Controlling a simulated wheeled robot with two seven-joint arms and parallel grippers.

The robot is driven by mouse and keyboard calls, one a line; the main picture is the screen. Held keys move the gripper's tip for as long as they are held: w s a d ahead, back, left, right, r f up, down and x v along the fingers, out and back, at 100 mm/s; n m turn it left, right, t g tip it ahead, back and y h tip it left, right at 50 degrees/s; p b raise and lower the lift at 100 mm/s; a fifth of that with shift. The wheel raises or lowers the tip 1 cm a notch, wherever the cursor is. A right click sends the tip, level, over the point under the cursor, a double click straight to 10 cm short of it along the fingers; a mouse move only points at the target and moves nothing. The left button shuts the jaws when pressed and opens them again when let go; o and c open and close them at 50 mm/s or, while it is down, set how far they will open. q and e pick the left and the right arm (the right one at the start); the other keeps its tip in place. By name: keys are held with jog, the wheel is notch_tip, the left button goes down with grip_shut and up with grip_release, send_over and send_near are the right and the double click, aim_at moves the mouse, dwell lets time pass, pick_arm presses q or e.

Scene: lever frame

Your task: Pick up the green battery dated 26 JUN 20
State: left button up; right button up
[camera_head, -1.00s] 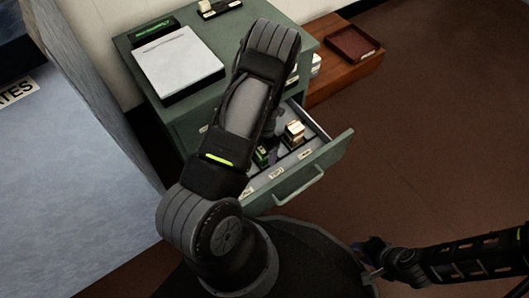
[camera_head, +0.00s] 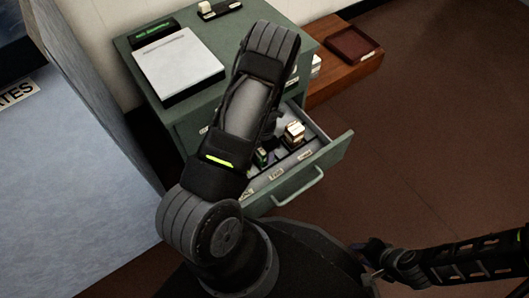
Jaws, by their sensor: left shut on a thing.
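My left arm rises in front of the open drawer and bends down behind itself. My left gripper (camera_head: 270,126) shows only in part past the arm's right edge, above the drawer. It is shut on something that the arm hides. A small green battery-like item (camera_head: 262,157) stands in the drawer beside the arm; its date is too small to read. My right gripper (camera_head: 366,258) is at the lower right, far from the drawer, with its fingers apart and empty.
The green cabinet's drawer (camera_head: 318,172) is pulled out and has labels and dividers. A cream and brown block (camera_head: 294,133) stands in it. A white pad (camera_head: 178,62) lies on top. A wooden unit with a red tray (camera_head: 352,43) stands behind; floor is clear at right.

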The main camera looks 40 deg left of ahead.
pick_arm(q)
grip_shut()
jog(key=shift+r, duration=0.15)
dwell(0.4)
